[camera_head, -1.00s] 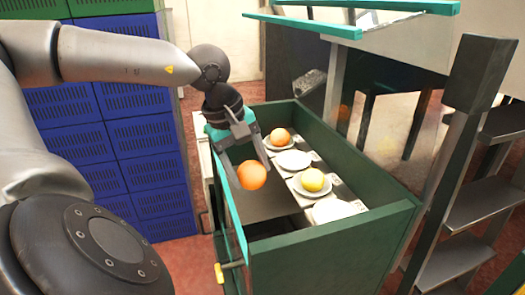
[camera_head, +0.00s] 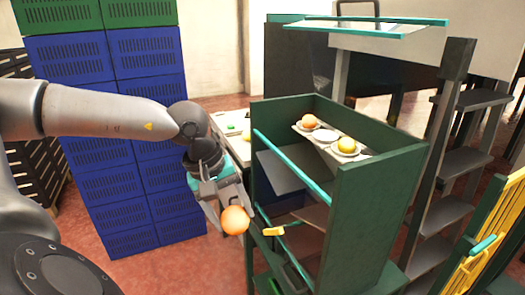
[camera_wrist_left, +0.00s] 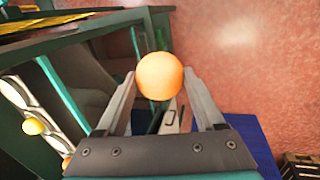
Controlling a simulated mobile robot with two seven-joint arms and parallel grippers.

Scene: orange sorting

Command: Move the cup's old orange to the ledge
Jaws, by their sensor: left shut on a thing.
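My left gripper (camera_head: 226,203) is shut on an orange (camera_head: 234,220) and holds it in the air, just outside the left side of the green machine (camera_head: 378,195). In the left wrist view the orange (camera_wrist_left: 160,76) sits between the two fingertips of the gripper (camera_wrist_left: 160,85), with red floor to the right below. Another orange (camera_head: 309,121) and a yellow fruit (camera_head: 347,145) rest on white saucers inside the machine. I cannot make out a cup or tell which part is the ledge. My right gripper is not in view.
Blue crates (camera_head: 140,170) are stacked at the left. A white table (camera_head: 238,140) stands behind the gripper. A dark stepped rack (camera_head: 447,170) stands at the right.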

